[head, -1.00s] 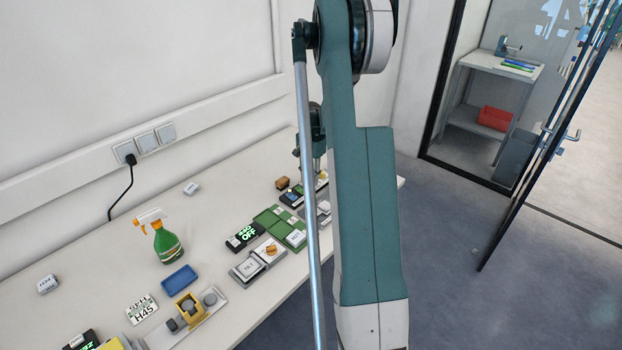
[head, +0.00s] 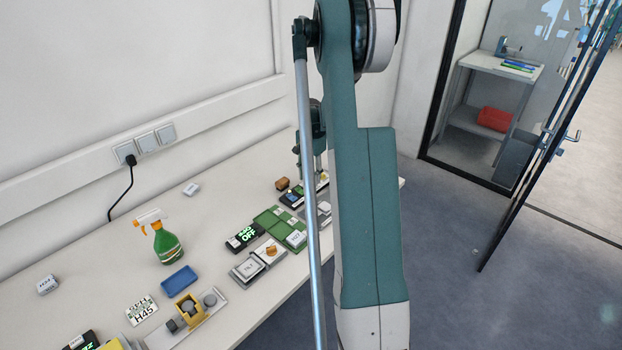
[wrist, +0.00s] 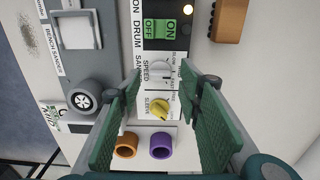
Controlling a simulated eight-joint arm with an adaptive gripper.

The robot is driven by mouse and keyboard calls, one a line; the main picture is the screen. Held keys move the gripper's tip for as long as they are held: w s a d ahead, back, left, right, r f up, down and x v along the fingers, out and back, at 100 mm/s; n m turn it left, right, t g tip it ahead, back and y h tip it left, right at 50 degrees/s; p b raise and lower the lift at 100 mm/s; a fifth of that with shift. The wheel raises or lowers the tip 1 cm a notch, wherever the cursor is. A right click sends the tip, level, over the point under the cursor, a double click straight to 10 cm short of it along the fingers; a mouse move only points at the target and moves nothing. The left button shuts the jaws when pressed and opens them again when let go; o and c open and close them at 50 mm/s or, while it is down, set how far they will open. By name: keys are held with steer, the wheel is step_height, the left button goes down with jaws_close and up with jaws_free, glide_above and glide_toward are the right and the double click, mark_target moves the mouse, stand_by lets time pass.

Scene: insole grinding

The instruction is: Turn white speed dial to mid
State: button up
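The white speed dial (wrist: 156,71) is on the drum sander panel, beside the word SPEED, in the wrist view. It lies just beyond the fingertips, roughly in line with the gap between them; its exact setting is too small to read. My gripper (wrist: 166,88) is open, with green pads on both sides and nothing between them. A yellow dial (wrist: 158,107) marked SLEEVE sits nearer, between the fingers. In the head view my arm hides most of the panel and the gripper's fingers.
A green ON/OFF switch (wrist: 161,31) is above the dial. The bench sander's white switch (wrist: 77,30) and a grey wheel-marked knob (wrist: 84,97) are at left. Orange (wrist: 127,145) and purple (wrist: 161,145) rings stand below. A brown block (wrist: 229,18) is at upper right.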

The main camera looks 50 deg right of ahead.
mark_target(310, 181)
step_height(310, 181, up, 10)
steer(key=shift+r, duration=0.25)
stand_by(0.3)
steer(key=shift+a, duration=0.1)
stand_by(0.5)
steer(key=s+a+r+n+t, duration=0.1)
steer(key=s+a+r+n, duration=0.15)
steer(key=a+r, duration=0.6)
steer(key=s+a+r+n+t+h, duration=0.1)
steer(key=a+r+n, duration=0.2)
steer(key=a, duration=1)
steer(key=s+a+r+n+t, duration=0.1)
steer(key=a+r+n, duration=0.3)
steer(key=a, duration=0.7)
steer(key=s+a+n+t, duration=0.2)
steer(key=s+a+n, duration=0.2)
steer(key=s+a, duration=0.5)
steer(key=s+a+f+n+t+y, duration=0.1)
steer(key=s+a+n, duration=0.3)
steer(key=s+a, duration=0.6)
steer(key=shift+s+a+t, duration=0.3)
steer(key=shift+a+t, duration=0.3)
steer(key=shift+a, duration=1.8)
